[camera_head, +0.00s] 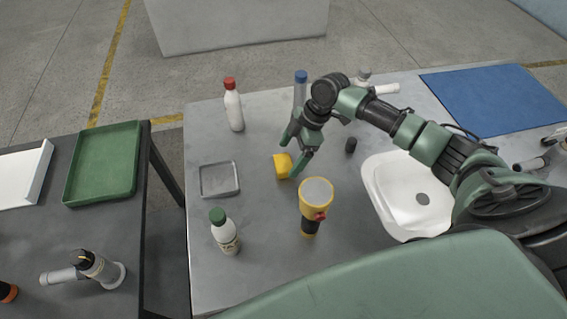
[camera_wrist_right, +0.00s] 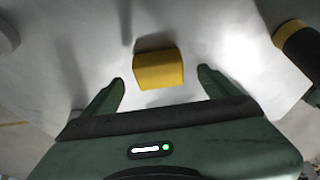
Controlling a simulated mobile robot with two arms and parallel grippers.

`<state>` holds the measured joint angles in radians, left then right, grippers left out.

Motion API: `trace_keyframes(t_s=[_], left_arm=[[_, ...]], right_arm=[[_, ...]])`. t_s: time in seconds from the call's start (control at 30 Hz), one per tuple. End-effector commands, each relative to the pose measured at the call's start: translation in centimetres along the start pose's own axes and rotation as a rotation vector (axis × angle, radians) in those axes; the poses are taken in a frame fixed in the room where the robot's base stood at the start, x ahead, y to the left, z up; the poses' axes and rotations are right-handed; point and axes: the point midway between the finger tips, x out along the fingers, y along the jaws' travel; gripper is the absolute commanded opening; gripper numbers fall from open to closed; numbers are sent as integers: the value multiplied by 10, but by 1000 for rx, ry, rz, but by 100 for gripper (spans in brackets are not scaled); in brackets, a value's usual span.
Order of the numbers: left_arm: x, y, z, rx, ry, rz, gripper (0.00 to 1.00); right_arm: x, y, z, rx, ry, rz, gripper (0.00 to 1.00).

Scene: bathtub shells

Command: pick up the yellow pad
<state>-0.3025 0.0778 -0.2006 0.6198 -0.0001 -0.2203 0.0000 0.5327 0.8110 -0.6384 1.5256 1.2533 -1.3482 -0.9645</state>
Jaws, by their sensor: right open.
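The yellow pad (camera_head: 283,166) is a small block on the grey table, near the middle of the head view. In the right wrist view the yellow pad (camera_wrist_right: 159,70) lies ahead of the fingers, roughly centred between them. My right gripper (camera_head: 294,154) reaches over the table from the right, its fingers spread on either side of the pad. In the wrist view the right gripper (camera_wrist_right: 161,85) is open and empty. I cannot tell how high its fingertips are above the table. My left gripper is not in view.
A yellow-and-black flashlight (camera_head: 316,196) stands close to the pad's right. A green-capped bottle (camera_head: 225,233), a red-capped bottle (camera_head: 234,108), a blue-capped bottle (camera_head: 300,88) and a shallow grey tray (camera_head: 220,180) stand around. A white basin (camera_head: 408,205) is at the right.

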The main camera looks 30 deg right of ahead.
Motion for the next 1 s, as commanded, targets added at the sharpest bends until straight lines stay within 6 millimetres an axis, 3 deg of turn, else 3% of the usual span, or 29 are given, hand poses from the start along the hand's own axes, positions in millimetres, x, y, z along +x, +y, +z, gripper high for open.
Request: trace_keyframes(t_s=[0.2, 0.47, 0.5, 0.73, 1.0], left_arm=[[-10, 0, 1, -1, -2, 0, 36], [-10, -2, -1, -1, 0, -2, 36], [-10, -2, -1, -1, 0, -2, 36], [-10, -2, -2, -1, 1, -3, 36], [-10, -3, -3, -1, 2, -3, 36]], right_arm=[[30, 0, 0, 2, 0, -3, 89], [35, 0, 0, -1, 0, -1, 89], [35, 0, 0, -1, 0, -1, 86], [35, 0, 0, -1, 0, -1, 25], [34, 0, 0, -1, 0, 0, 25]])
